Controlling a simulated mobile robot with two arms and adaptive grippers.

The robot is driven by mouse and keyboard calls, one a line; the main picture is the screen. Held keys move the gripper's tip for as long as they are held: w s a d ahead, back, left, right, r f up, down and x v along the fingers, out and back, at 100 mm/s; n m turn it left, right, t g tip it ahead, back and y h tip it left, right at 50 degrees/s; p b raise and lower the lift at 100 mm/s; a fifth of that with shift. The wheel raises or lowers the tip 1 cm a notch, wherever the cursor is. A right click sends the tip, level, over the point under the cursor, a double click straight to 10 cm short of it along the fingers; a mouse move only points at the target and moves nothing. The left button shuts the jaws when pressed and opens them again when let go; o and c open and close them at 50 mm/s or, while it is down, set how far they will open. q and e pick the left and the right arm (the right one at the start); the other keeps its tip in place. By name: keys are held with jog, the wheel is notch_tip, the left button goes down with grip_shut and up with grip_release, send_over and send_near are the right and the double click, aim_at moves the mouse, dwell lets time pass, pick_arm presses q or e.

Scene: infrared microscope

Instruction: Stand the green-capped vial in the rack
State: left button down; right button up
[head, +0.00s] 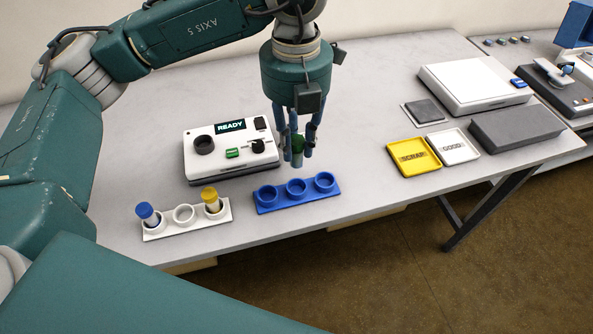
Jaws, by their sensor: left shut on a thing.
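My left gripper (300,155) points down and is shut on the green-capped vial (297,146). The green cap shows between the fingers, which hide much of the vial. The vial is above the table, just behind the blue rack (268,208) in the picture; its exact height is hard to tell. The blue rack has three empty round holders. The white rack (165,233), to the left, holds a blue-capped vial (147,214) and a yellow-capped vial (212,200); its middle holder is empty. My right gripper is out of view.
A white device (202,166) reading READY stands close behind the racks, left of the gripper. A yellow SCRAP tray (413,170), a white GOOD tray (472,157) and grey and white equipment stand at the right. The table between the blue rack and the trays is clear.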

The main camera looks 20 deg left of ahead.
aim_at(297, 159)
pick_arm(q)
notch_tip(297, 159, down, 5)
jog(key=shift+r, duration=0.2)
notch_tip(297, 159, down, 4)
jog(key=shift+f+p, duration=0.25)
jog(key=shift+p, duration=0.35)
jog(key=shift+f, duration=0.15)
jog(key=shift+f+b, duration=0.25)
jog(key=shift+b, duration=0.1)
jog(key=c, duration=1.5)
grip_release()
jog(key=shift+r, duration=0.1)
jog(key=shift+r, duration=0.1)
